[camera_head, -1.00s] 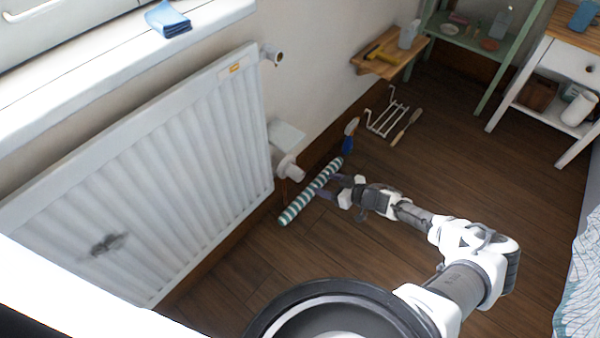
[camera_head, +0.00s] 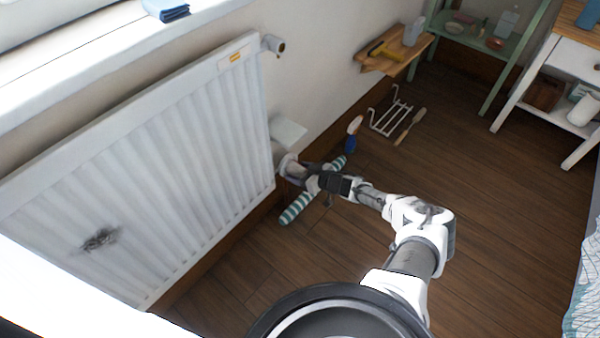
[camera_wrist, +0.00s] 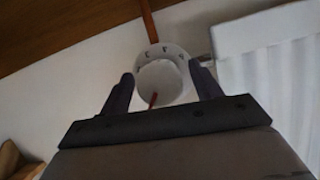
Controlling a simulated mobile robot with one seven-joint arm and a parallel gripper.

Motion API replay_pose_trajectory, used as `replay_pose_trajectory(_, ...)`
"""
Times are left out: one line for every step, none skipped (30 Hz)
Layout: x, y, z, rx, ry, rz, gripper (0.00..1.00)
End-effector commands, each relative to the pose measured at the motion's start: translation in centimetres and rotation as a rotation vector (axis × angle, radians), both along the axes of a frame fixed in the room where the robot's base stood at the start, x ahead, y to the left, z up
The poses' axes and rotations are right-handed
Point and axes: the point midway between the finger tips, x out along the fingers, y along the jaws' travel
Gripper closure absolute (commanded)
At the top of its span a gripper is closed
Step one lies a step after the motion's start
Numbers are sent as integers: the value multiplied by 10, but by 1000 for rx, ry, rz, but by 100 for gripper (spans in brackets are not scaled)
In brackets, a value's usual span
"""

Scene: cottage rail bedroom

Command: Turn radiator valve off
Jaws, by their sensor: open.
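The white radiator (camera_head: 160,165) hangs on the wall at the left. Its round white valve knob (camera_head: 290,164) sits low at the radiator's right end. In the wrist view the knob (camera_wrist: 160,80) shows dark marks around its collar and a red mark near its front. My gripper (camera_head: 297,172) is at the knob in the head view. In the wrist view my gripper (camera_wrist: 165,84) is open, with one dark finger on each side of the knob. I cannot tell whether the fingers touch it. The gripper partly hides the knob in the head view.
A green-and-white striped roll (camera_head: 300,207) lies on the floor below my gripper. A small pale shelf (camera_head: 287,131) juts out above the knob. A blue-ended brush (camera_head: 352,136) and a white wire rack (camera_head: 391,114) are by the wall.

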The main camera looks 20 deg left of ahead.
Motion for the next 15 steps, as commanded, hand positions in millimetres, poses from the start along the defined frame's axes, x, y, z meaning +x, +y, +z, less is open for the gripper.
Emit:
replay_pose_trajectory(0,0,0,0,0,0,36)
replay_pose_trajectory(0,0,0,0,0,0,36)
replay_pose_trajectory(0,0,0,0,0,0,36)
replay_pose_trajectory(0,0,0,0,0,0,39)
replay_pose_trajectory(0,0,0,0,0,0,43)
replay_pose_trajectory(0,0,0,0,0,0,48)
replay_pose_trajectory(0,0,0,0,0,0,52)
replay_pose_trajectory(0,0,0,0,0,0,56)
replay_pose_trajectory(0,0,0,0,0,1,61)
replay_pose_trajectory(0,0,0,0,0,0,65)
replay_pose_trajectory(0,0,0,0,0,0,69)
replay_pose_trajectory(0,0,0,0,0,0,74)
replay_pose_trajectory(0,0,0,0,0,0,78)
replay_pose_trajectory(0,0,0,0,0,0,81)
replay_pose_trajectory(0,0,0,0,0,0,81)
